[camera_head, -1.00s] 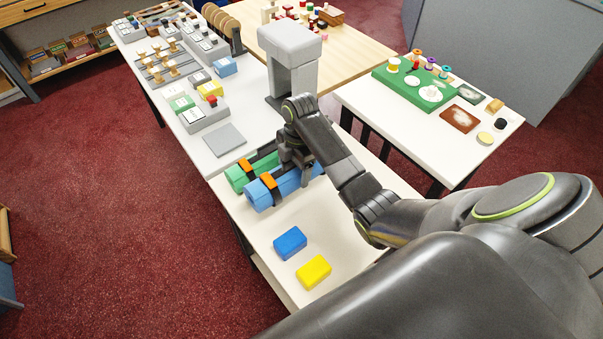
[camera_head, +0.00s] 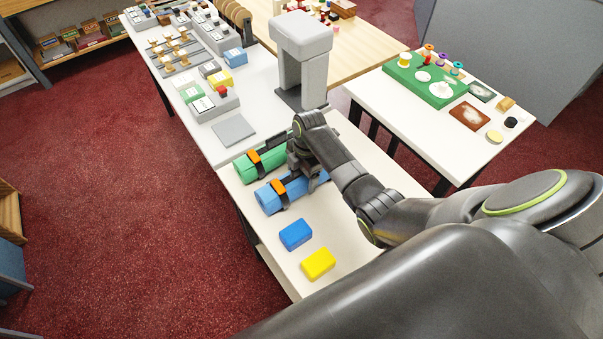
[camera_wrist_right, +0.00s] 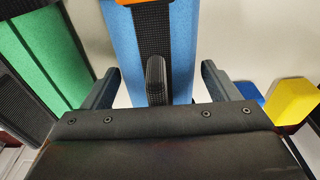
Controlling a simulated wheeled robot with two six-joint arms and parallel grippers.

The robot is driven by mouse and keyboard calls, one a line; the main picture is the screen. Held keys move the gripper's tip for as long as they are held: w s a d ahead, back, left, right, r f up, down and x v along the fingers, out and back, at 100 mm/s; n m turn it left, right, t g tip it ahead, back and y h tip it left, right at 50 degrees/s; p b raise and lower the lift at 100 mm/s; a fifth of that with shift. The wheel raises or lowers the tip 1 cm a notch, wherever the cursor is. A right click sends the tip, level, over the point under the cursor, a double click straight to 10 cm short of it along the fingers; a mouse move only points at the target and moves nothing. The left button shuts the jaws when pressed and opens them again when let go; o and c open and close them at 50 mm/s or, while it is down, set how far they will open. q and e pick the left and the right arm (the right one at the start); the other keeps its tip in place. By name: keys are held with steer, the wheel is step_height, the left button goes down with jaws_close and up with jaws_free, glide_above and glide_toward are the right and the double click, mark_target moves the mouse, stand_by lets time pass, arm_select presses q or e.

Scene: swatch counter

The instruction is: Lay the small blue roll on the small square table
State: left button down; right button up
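The blue roll (camera_head: 268,202) lies on the near white table, with a black strap and an orange buckle around it. A green roll (camera_head: 246,167) with a similar strap lies beside it. My right gripper (camera_head: 308,180) is over the blue roll towards its far end. In the right wrist view, its two fingers (camera_wrist_right: 160,85) stand wide apart on either side of the blue roll (camera_wrist_right: 182,40), and pale table shows between the right finger and the roll. A dark upright piece stands between the fingers in front of the strap. My left gripper is out of view.
A blue block (camera_head: 296,234) and a yellow block (camera_head: 318,264) lie on the near white table (camera_head: 290,270). A grey arch-shaped stand (camera_head: 302,35) rises behind the gripper. A white table (camera_head: 440,125) with a green board (camera_head: 425,82) stands at the right.

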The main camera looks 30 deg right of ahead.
steer(key=o, duration=0.3)
steer(key=shift+r, duration=0.45)
steer(key=r, duration=0.3)
steer(key=d+r+b, duration=0.1)
steer(key=r, duration=0.2)
steer(key=r+b, duration=0.1)
steer(key=r, duration=0.3)
steer(key=shift+w+d, duration=0.15)
steer(key=shift+r, duration=0.7)
